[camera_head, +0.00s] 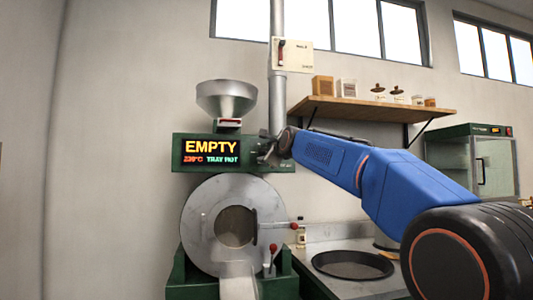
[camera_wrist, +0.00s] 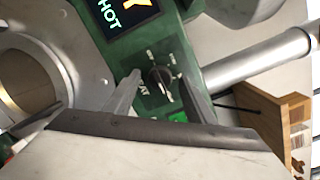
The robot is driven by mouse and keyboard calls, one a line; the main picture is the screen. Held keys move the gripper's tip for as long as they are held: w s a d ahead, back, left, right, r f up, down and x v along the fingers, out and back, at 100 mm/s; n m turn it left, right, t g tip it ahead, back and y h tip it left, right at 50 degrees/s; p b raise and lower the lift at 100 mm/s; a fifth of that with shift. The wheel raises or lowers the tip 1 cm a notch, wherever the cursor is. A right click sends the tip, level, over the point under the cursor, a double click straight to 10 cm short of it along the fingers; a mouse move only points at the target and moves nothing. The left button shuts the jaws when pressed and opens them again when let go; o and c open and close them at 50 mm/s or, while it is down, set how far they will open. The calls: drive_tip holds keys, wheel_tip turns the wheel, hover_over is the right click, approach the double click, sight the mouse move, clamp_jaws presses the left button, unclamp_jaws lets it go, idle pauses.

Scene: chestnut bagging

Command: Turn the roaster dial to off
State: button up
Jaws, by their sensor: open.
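The green roaster (camera_head: 184,268) stands against the wall, with a round metal drum front (camera_head: 204,226) and a lit display (camera_head: 210,153) reading EMPTY, about 230°C and TRAY HOT. The black dial (camera_wrist: 160,77) shows on the green panel in the wrist view, with small markings around it that are hard to read. In the head view my gripper hides the dial. My gripper (camera_head: 267,149) is at the panel's right end, just right of the display. In the wrist view its fingers (camera_wrist: 160,88) are open, one on each side of the dial; contact cannot be told.
A metal hopper (camera_head: 226,97) sits on the roaster, and a vertical pipe (camera_head: 277,100) rises behind it. Red-knobbed levers (camera_head: 293,226) stick out by the drum. A wooden shelf (camera_head: 370,108) is at the right. A dark round tray (camera_head: 352,265) lies on the counter below my arm.

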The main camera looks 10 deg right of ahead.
drive_tip(key=shift+w, duration=0.2)
drive_tip(key=c, duration=1)
drive_tip(key=shift+c, duration=0.2)
